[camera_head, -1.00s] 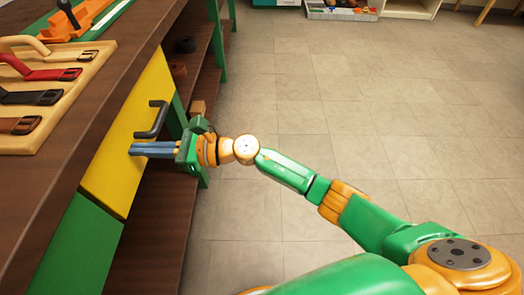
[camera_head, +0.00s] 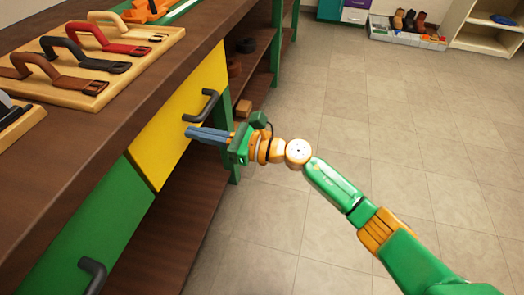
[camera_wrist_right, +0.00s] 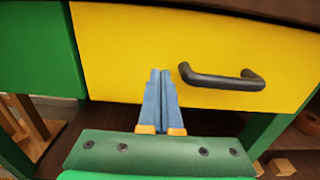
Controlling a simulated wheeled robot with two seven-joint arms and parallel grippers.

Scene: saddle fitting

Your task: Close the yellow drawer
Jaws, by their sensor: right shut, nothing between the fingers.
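The yellow drawer (camera_head: 169,122) is in the workbench front, beside a green drawer front on its left. Its face looks about level with the green one; a small gap cannot be ruled out. Its dark handle (camera_head: 203,106) also shows in the right wrist view (camera_wrist_right: 222,80). My right gripper (camera_head: 190,132) is shut and empty, its blue fingers pointing at the yellow face just below the handle in the head view. In the right wrist view the fingertips (camera_wrist_right: 159,71) lie left of the handle, at or very near the face; contact is unclear. My left gripper is not in view.
The brown bench top (camera_head: 190,57) overhangs the drawers and holds a wooden board (camera_head: 100,90) with several strap pieces. A green drawer (camera_head: 90,225) with a dark handle is on the left. Open shelves lie below. The tiled floor (camera_head: 370,110) on the right is clear.

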